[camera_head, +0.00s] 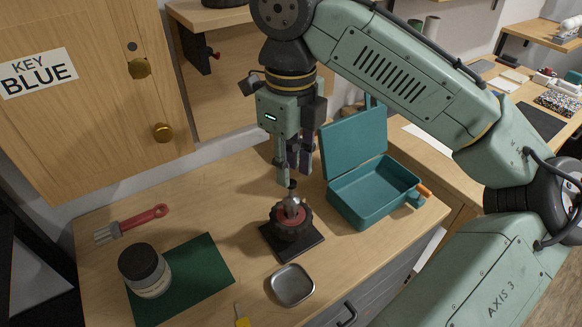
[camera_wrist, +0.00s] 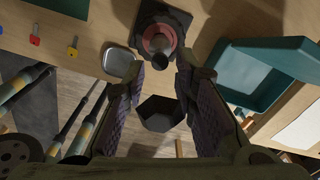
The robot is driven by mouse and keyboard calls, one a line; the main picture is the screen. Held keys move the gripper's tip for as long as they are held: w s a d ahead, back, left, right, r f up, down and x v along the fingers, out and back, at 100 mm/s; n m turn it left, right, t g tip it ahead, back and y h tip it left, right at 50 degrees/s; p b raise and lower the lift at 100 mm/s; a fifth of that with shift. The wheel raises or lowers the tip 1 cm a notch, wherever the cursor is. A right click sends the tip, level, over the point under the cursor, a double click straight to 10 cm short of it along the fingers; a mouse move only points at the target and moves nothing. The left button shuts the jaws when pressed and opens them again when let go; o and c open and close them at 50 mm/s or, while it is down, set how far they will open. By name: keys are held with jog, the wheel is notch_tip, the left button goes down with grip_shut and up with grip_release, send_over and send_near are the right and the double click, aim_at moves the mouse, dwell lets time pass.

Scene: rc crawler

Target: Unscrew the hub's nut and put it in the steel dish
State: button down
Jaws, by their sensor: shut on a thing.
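The hub (camera_head: 291,220), a dark knobbly wheel with a red centre and a post, stands on a black square base (camera_head: 312,247); it also shows at the top of the wrist view (camera_wrist: 158,38). My gripper (camera_head: 295,174) points down just above the post. In the wrist view, its purple pads (camera_wrist: 160,88) are shut on a dark six-sided nut (camera_wrist: 160,114). The nut appears apart from the post there; the fingers hide it in the head view. The steel dish (camera_head: 292,285) lies empty in front of the hub, and shows left of it in the wrist view (camera_wrist: 121,62).
An open teal box (camera_head: 375,205) stands right of the hub, its lid up close to my gripper. A jar (camera_head: 145,270) stands on a green mat (camera_head: 212,262) at left. A red-handled brush (camera_head: 135,223) lies behind it. A yellow key (camera_head: 242,321) lies near the front edge.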

aim_at(291, 143)
jog(key=shift+r, duration=0.4)
jog(key=shift+r, duration=0.1)
jog(key=shift+r, duration=2.4)
jog(key=shift+s, duration=0.1)
